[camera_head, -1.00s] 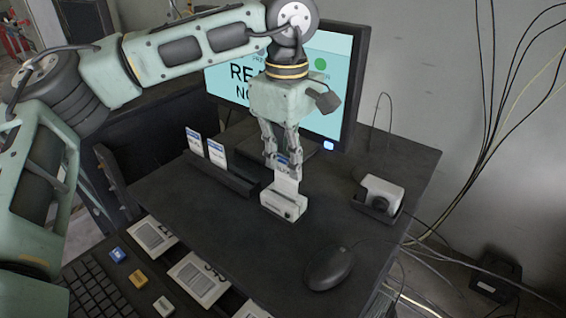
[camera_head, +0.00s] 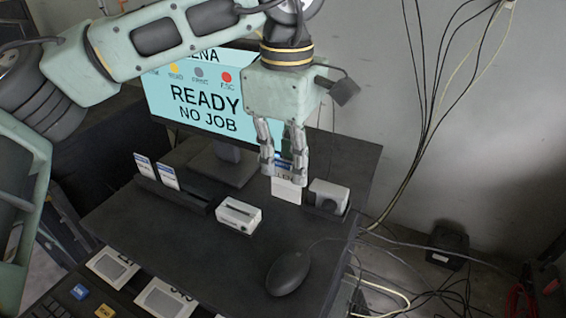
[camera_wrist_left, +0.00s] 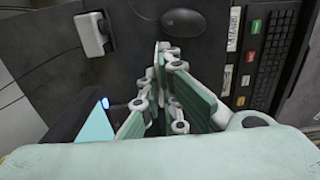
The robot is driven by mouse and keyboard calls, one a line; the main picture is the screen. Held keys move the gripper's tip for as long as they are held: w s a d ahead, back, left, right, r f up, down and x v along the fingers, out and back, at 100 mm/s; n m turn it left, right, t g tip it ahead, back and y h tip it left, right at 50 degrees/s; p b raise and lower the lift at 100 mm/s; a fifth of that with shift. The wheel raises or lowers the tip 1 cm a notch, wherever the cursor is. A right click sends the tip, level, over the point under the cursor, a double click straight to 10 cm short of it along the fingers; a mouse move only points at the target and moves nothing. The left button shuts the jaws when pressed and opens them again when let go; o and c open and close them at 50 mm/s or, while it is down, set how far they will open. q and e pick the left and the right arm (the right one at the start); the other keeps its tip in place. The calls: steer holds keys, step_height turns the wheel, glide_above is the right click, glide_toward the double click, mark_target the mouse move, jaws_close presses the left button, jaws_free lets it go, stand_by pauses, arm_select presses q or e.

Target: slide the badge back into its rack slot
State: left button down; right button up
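My left gripper (camera_head: 283,168) is shut on a white badge (camera_head: 287,190) with a blue band and holds it hanging upright above the desk. In the left wrist view my left gripper (camera_wrist_left: 166,62) has its fingers together, and the badge shows only as a thin edge. The dark rack (camera_head: 196,202) lies to the left of the gripper on the desk. Two other badges, a left one (camera_head: 145,166) and a right one (camera_head: 168,177), stand in its left part; its right part looks empty. The white badge reader (camera_head: 239,216) sits between rack and gripper, its top slot empty. My right gripper is out of view.
A monitor (camera_head: 205,112) reading "READY NO JOB" stands behind the rack. A white device (camera_head: 329,196) in a dark holder is close to the right of the badge. A black mouse (camera_head: 288,273) lies in front. The desk (camera_head: 180,245) is clear around the reader's front.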

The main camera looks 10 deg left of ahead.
arm_select(q)
steer(key=shift+r+p, duration=1.35)
steer(key=shift+r, duration=0.75)
